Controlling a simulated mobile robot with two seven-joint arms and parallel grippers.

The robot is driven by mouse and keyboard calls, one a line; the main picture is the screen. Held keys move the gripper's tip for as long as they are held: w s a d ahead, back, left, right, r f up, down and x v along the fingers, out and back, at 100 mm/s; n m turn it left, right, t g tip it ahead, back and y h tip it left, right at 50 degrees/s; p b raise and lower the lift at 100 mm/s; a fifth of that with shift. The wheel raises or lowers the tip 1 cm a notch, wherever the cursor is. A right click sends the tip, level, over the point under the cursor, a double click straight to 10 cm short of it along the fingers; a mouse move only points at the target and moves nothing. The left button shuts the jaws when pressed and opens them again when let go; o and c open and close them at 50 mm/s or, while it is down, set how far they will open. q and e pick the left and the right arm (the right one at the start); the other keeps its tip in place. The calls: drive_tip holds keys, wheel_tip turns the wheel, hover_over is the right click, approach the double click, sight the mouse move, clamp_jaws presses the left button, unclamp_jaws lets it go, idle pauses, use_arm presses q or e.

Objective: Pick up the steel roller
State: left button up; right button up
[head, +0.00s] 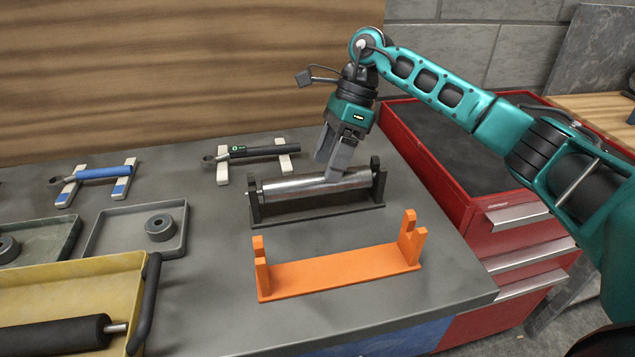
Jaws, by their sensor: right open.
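The steel roller (290,187) is a shiny grey cylinder lying in a dark cradle (330,209) with upright ends on the grey bench. My right gripper (334,168) reaches down over the roller, right of its middle. Its jaws are open, one finger behind the roller's top and one over its near side. I cannot tell whether the fingers touch the roller. The right arm comes in from the right edge. My left gripper does not show.
An empty orange cradle (335,276) stands in front of the dark one. A yellow tray (95,277) with a black roller (60,337) is at the lower left. Torque tools rest on stands behind. A red drawer cabinet (480,209) stands right of the bench.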

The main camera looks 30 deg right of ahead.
sight(322, 173)
drive_tip(key=x, duration=0.4)
drive_tip(key=shift+a+r, duration=0.1)
drive_tip(key=shift+a, duration=0.05)
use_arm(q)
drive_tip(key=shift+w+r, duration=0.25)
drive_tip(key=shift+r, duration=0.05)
